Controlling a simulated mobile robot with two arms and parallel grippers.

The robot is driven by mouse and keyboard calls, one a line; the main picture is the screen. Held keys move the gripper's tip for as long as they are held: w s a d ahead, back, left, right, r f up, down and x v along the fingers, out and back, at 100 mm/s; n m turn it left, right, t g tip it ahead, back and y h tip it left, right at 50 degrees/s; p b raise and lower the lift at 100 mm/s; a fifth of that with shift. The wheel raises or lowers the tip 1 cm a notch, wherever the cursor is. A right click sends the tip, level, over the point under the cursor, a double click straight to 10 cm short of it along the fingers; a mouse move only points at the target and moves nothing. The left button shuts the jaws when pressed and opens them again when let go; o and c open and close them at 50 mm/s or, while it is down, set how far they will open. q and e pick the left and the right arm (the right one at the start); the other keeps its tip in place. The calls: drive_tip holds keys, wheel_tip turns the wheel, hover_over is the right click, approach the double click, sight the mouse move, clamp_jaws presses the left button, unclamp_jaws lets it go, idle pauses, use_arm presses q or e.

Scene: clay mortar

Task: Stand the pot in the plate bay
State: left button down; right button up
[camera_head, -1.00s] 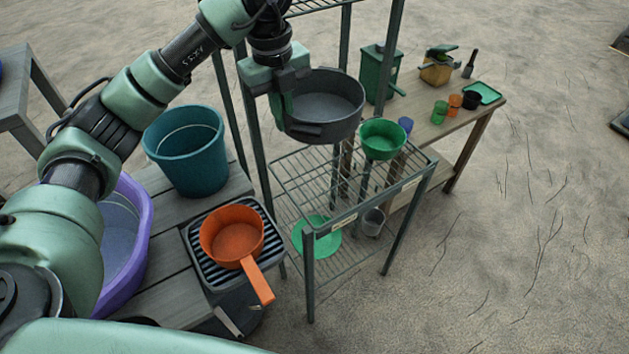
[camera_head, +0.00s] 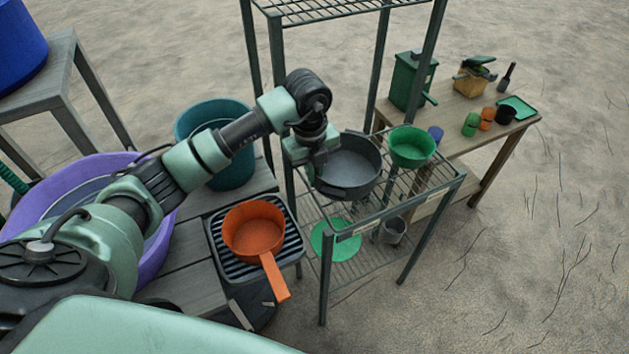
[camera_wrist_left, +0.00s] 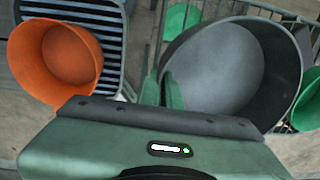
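The dark grey pot (camera_head: 352,170) is over the left part of the rack's upper wire shelf (camera_head: 437,184), opening facing up. I cannot tell whether its base touches the wires. My left gripper (camera_head: 318,172) is at the pot's left side, shut on its rim. In the left wrist view the green fingers (camera_wrist_left: 167,90) pinch the near wall of the pot (camera_wrist_left: 225,70), which looks tilted there. Pale labels (camera_head: 356,231) sit on the shelf's front edge, too small to read; I cannot tell which bay is the plate bay. My right gripper is not in view.
A green bowl (camera_head: 412,147) stands right of the pot on the same shelf. A green plate (camera_head: 336,243) and grey cup (camera_head: 394,229) are lower down. An orange pan (camera_head: 253,233) sits on a ribbed rack at left. Rack posts (camera_head: 425,65) rise behind the pot.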

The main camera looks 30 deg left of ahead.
use_arm(q)
wheel_tip(320, 180, down, 2)
drive_tip(key=shift+f, duration=0.2)
drive_tip(key=shift+f, duration=0.1)
drive_tip(key=shift+f, duration=0.1)
drive_tip(key=c, duration=1.6)
unclamp_jaws()
